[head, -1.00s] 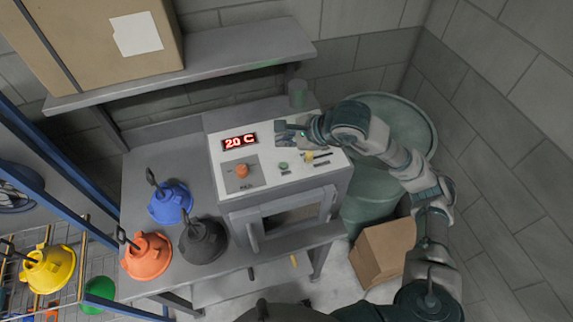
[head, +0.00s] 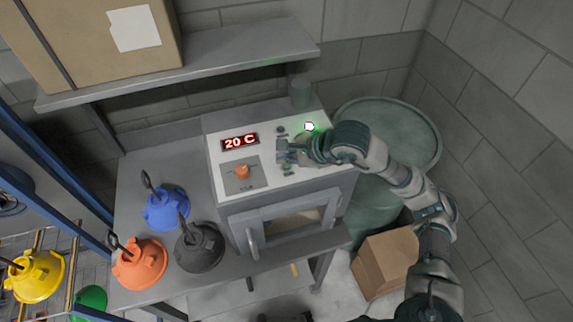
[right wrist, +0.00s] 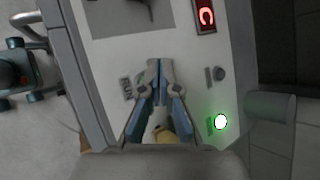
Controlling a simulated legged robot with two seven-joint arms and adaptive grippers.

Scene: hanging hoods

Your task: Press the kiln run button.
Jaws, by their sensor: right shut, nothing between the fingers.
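The kiln (head: 222,152) stands on the bench with a white control panel and a red display (head: 240,142) reading 20 C. A small green button (head: 286,168) sits low on the panel. In the right wrist view a RUN label (right wrist: 126,88) shows beside my fingers; they hide the spot next to it. My right gripper (head: 286,152) is shut and empty, low over the panel by the green button. I cannot tell whether it touches. A green lamp (head: 309,126) is lit; it also glows in the right wrist view (right wrist: 220,121). My left gripper is out of view.
An orange knob (head: 242,171) and a dark button (head: 281,129) are on the panel. A yellow part (right wrist: 165,137) shows between my fingers. Blue (head: 167,208), orange (head: 139,263) and black (head: 199,247) hoods stand left. A green drum (head: 425,135) and a carton (head: 386,262) are right.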

